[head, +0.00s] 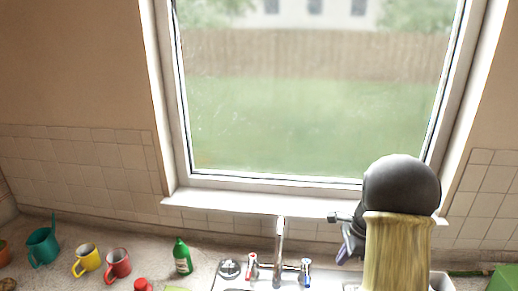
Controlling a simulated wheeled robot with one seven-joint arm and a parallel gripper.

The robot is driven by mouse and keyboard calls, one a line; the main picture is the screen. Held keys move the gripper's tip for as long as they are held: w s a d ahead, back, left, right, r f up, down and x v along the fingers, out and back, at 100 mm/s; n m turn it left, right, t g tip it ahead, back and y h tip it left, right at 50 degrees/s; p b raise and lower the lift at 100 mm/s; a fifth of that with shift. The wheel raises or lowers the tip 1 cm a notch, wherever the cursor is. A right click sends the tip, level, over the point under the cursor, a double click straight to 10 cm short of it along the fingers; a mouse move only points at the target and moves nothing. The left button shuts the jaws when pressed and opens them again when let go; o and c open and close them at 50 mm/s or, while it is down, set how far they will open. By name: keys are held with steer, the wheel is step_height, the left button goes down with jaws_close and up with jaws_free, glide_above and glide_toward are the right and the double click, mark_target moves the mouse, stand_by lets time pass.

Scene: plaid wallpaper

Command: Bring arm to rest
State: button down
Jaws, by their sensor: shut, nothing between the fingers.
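My arm rises at the lower right, over the right side of the sink, with a dark rounded link on top of a yellowish one. My gripper (347,248) shows only in part, at the left edge of the arm. It is shut and nothing shows in it. The rest of it is hidden behind my arm links.
A tap (279,250) with red and blue handles stands at the sink (222,284), left of my gripper. Further left are a green bottle (182,257), a red mug (118,265), a yellow mug (87,260) and a teal watering can (43,246). A window (320,130) is behind.

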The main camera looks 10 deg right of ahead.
steer(key=s+a+r+n+t+h, duration=0.1)
steer(key=s+a+r+n+h, duration=0.2)
steer(key=s+a+n, duration=1.1)
steer(key=s+n, duration=0.2)
steer(key=n, duration=0.3)
steer(key=shift+s+a+n+t, duration=0.25)
steer(key=shift+s+n+t, duration=0.1)
steer(key=shift+n+t, duration=0.05)
